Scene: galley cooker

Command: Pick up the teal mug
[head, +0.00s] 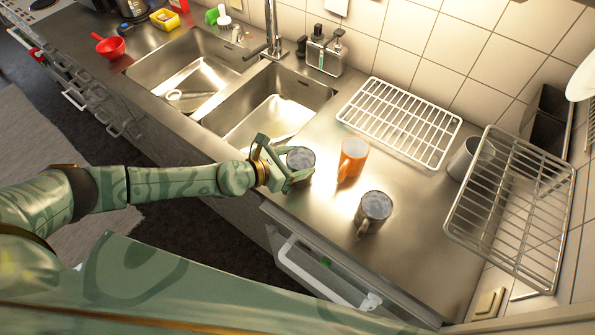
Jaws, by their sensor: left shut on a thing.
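My left gripper (287,172) is at the counter beside the right-hand sink basin. It is shut on a mug (301,158) whose grey inside and rim show from above. The fingers hide much of the mug's outer wall, and its teal colour is hard to make out. I cannot tell whether the mug touches the counter. An orange mug (353,160) stands just to the right of it. A dark grey mug (374,210) stands nearer the front. My right gripper is not in view.
A white wire rack (398,120) lies behind the mugs. Two sink basins (270,112) lie left and behind. A soap dispenser set (325,55) stands by the wall. An open drawer (315,272) is below.

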